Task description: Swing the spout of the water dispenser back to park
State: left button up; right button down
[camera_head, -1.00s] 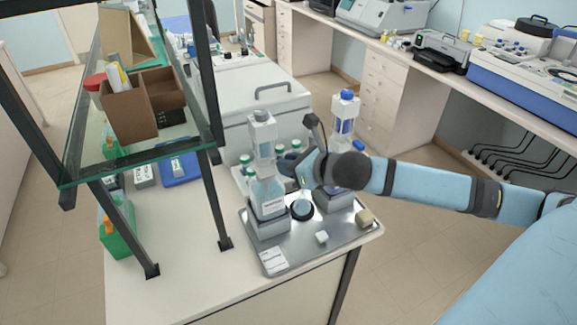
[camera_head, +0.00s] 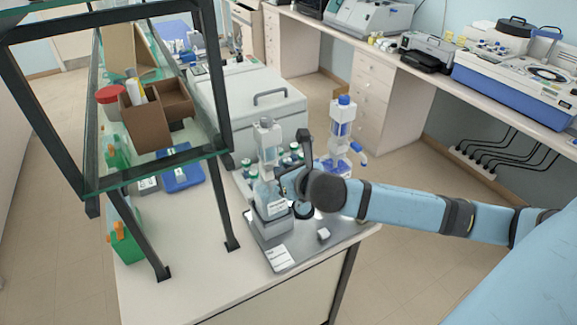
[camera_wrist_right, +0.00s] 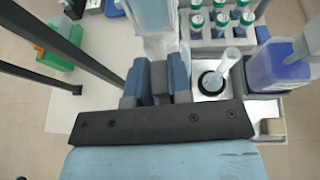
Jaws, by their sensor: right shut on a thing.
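The water dispenser (camera_head: 270,195), a pale clear bottle with a grey cap on a grey base, stands at the left of the metal tray (camera_head: 284,257). My right gripper (camera_head: 284,183) is at its near right side, at bottle height. In the right wrist view the right gripper (camera_wrist_right: 160,80) has its blue fingers closed around a narrow grey piece, which looks like the spout. The bottle (camera_wrist_right: 155,15) is just beyond the fingertips. The spout's outlet end is hidden by the gripper. My left gripper is not in view.
A second dispenser (camera_head: 342,130) with blue liquid and a blue spout stands to the right. A flask (camera_wrist_right: 229,62) on a black round rest and a rack of green-capped bottles (camera_wrist_right: 207,38) are close by. A glass shelf (camera_head: 160,165) on black posts stands left.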

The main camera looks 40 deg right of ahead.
jog(key=shift+a+m+h+p, duration=0.4)
jog(key=shift+m+h+p, duration=0.1)
jog(key=shift+m+h, duration=0.15)
jog(key=c, duration=1)
grip_release()
jog(key=shift+c, duration=0.2)
